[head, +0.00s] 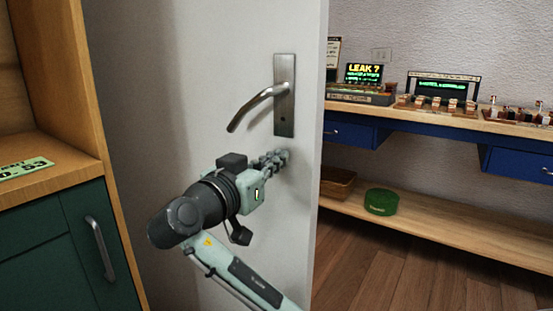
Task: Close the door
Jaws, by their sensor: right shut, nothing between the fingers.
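The door (185,95) is a pale grey-white panel that stands open, with its free edge toward the right and a room visible past it. Its metal lever handle (284,95) sits on an upright plate near that edge, with the lever pointing left and down. My right gripper (284,156) is shut and empty, its fingertips at the door's face just below the handle plate. They look to be touching the panel or very close to it. My left gripper is not in view.
A wooden cabinet with green fronts (60,255) stands at the left, close to the door. Past the door, a workbench with blue drawers (355,133) runs along the wall. Its lower shelf (440,232) holds a green round tin (381,202) and a brown basket (338,183). Wooden floor (400,280) is clear at right.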

